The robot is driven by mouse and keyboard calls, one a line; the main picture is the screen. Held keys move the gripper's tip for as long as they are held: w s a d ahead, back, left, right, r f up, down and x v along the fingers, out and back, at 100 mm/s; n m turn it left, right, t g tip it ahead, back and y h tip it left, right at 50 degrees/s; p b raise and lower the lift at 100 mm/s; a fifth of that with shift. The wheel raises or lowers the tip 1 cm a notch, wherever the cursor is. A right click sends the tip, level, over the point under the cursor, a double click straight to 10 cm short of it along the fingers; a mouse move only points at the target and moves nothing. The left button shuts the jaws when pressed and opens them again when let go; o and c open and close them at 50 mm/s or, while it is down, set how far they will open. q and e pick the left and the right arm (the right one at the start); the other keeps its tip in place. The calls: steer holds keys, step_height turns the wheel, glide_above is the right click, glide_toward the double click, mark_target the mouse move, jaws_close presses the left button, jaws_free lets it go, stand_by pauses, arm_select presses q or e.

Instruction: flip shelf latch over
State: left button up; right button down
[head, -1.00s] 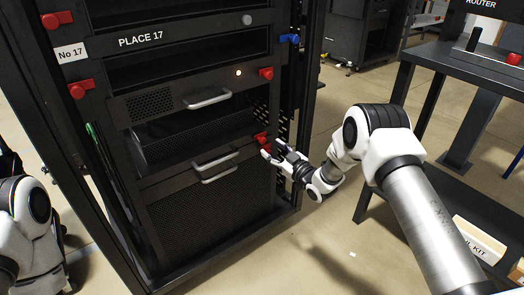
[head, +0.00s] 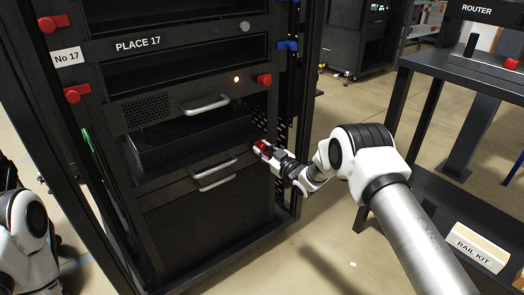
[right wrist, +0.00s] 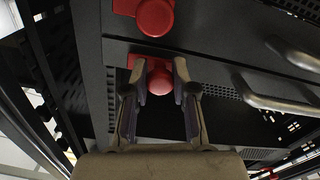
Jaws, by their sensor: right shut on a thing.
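The red shelf latch (head: 261,147) is on the right post of the black rack, beside the lower open shelf. My right gripper (head: 268,152) reaches it from the right. In the right wrist view, the two fingers of my right gripper (right wrist: 160,78) stand on either side of the red knob of the latch (right wrist: 165,92), shut on it. The fingers and wrist partly hide the latch in the head view. My left arm (head: 25,225) shows at the lower left edge, with its gripper out of sight.
Other red latches (head: 264,80) (head: 76,93) and a blue one (head: 287,45) sit on the rack posts. Metal handles (head: 206,104) stick out from the shelf fronts. A dark table with a rail kit box (head: 480,246) stands at the right.

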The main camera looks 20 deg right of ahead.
steer(key=shift+w+d, duration=0.2)
steer(key=shift+d, duration=0.3)
steer(key=shift+w+d, duration=0.15)
steer(key=shift+d, duration=0.35)
steer(key=shift+r, duration=0.1)
steer(key=c, duration=1.3)
jaws_free()
steer(key=o, duration=0.4)
steer(key=shift+d, duration=0.1)
steer(key=v, duration=1.2)
